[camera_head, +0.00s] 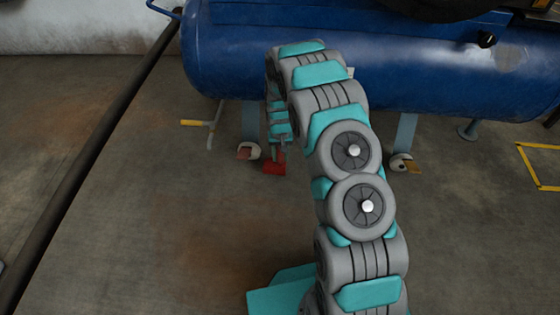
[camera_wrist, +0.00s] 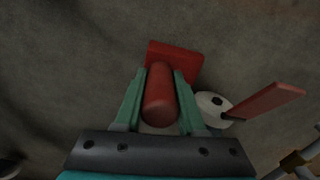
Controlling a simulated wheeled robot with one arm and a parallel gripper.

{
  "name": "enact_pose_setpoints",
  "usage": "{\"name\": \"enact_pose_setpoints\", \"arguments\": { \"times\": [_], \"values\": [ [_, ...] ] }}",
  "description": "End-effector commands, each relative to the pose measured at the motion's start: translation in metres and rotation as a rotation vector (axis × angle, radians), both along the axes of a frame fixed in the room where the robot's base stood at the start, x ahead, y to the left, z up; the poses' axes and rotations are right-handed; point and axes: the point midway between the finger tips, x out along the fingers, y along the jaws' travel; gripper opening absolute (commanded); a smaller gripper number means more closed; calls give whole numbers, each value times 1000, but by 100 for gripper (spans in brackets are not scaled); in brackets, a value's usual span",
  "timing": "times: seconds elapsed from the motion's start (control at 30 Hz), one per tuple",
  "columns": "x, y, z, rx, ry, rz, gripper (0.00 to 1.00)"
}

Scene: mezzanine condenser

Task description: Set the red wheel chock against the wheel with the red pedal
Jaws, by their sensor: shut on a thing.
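The red wheel chock (camera_head: 273,168) is a red block with a rounded red handle, near the floor under the compressor. In the wrist view, my gripper (camera_wrist: 160,85) is shut on the handle, one green finger on each side, and the chock's block (camera_wrist: 178,58) shows beyond the fingertips. The white wheel (camera_head: 254,151) with the red pedal (camera_head: 244,153) is just left of the chock in the head view. In the wrist view, this wheel (camera_wrist: 212,106) and its long red pedal (camera_wrist: 266,101) are right of the chock. I cannot tell whether chock and wheel touch.
The blue compressor tank (camera_head: 420,65) overhangs the wheels. A dark pipe (camera_head: 95,150) runs along the left. Yellow floor marking (camera_head: 530,165) lies at right. Open floor lies in front.

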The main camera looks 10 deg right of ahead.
Motion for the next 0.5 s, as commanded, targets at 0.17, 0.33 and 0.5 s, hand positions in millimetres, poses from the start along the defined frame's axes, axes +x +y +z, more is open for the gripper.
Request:
{"name": "enact_pose_setpoints", "arguments": {
  "times": [0.17, 0.33, 0.5],
  "values": [
    [2, 0, -21, 0, 1, 0, 0],
    [3, 0, -36, 1, -2, 1, 0],
    [3, 0, -35, 1, -3, 1, 0]
  ]
}}
